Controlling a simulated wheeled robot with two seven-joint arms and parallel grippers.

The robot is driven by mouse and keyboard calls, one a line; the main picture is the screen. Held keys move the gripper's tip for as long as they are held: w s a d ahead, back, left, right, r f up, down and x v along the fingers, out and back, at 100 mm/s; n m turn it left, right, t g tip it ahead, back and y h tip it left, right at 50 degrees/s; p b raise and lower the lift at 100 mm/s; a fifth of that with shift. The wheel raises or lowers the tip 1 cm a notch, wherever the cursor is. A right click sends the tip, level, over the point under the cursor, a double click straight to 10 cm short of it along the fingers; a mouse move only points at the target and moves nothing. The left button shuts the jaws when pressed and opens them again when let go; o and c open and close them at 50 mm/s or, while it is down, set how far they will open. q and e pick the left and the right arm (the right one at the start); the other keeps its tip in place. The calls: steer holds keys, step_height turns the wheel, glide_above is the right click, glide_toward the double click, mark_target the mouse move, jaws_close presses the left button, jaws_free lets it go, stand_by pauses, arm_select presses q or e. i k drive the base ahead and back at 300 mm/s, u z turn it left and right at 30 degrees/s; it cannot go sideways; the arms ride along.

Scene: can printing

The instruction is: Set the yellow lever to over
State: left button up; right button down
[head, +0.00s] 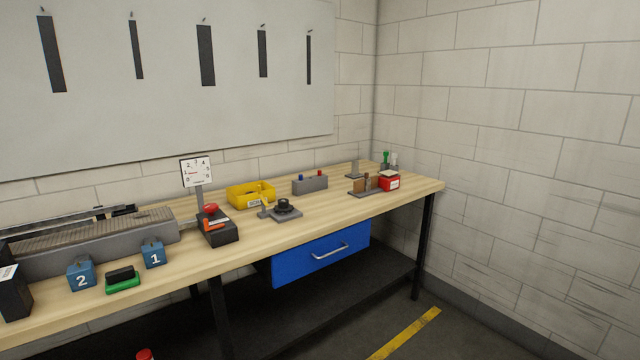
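I cannot make out a yellow lever in the head view. A small grey upright piece with a pale top (264,206) stands beside a black round knob on a grey plate (285,211), too small to tell what it is. A grey block (310,185) carries one blue and one red knob. A green-topped upright piece (386,158) stands at the far right end of the bench. Neither of my grippers is in view.
The wooden bench (345,207) runs along the wall. A yellow bin (251,195), a black device with a red top (216,226), a dial (196,171), blue numbered blocks (81,274) and a red box (389,183) stand on it. A blue drawer (320,252) hangs beneath.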

mark_target(265, 203)
steer(key=z, duration=0.3)
steer(key=i, duration=1.75)
steer(key=u, duration=1.1)
steer(key=i, duration=0.5)
steer(key=u, duration=0.5)
